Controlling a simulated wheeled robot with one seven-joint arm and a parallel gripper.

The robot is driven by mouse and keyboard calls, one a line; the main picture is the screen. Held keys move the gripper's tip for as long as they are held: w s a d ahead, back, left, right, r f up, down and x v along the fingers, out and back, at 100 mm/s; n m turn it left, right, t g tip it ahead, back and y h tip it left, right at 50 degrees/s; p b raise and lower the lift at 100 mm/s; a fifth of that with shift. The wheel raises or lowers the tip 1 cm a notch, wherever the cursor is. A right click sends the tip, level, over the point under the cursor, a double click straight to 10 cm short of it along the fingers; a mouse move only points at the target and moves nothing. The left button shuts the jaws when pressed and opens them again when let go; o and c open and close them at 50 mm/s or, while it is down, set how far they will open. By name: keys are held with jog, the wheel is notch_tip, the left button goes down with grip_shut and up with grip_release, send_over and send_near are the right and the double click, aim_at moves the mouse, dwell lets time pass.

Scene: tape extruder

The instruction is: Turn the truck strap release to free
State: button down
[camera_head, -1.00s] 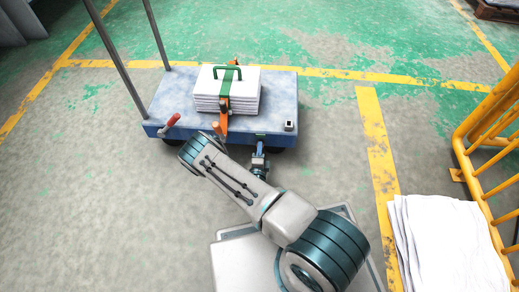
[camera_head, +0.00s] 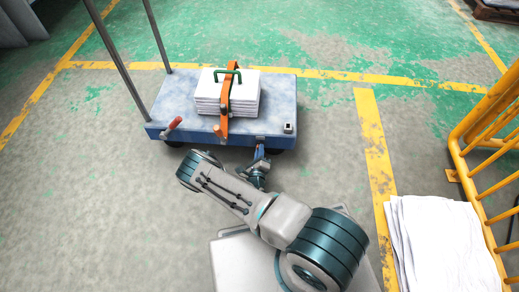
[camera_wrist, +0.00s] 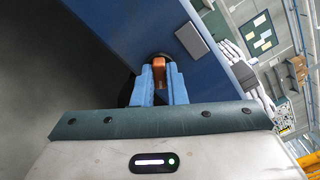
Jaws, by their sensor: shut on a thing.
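The truck (camera_head: 185,98) is a blue flatbed cart with a mottled top. A white stack (camera_head: 245,97) sits on it, with an orange strap (camera_head: 225,105) across it and down past the front edge. My gripper (camera_head: 259,150) is at the truck's front side, right of the strap; the arm partly hides it. In the wrist view my gripper (camera_wrist: 159,85) has its blue fingers shut on a small orange-brown piece (camera_wrist: 159,70), seemingly the strap release, at the truck's blue side (camera_wrist: 130,30). A dark round part shows behind the piece.
A green handle (camera_head: 228,72) stands at the stack's top. A red-tipped lever (camera_head: 174,123) sticks out at the truck's front left. A small box (camera_head: 288,128) is at its front right corner. White sheets (camera_head: 440,240) and a yellow railing (camera_head: 480,130) are at the right.

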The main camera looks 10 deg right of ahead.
jog(key=m+p, duration=0.2)
jog(key=m, duration=0.2)
jog(key=shift+m, duration=0.3)
dwell(0.3)
jog(key=c, duration=1.5)
grip_release()
jog(key=shift+a, duration=0.1)
jog(key=shift+o, duration=0.2)
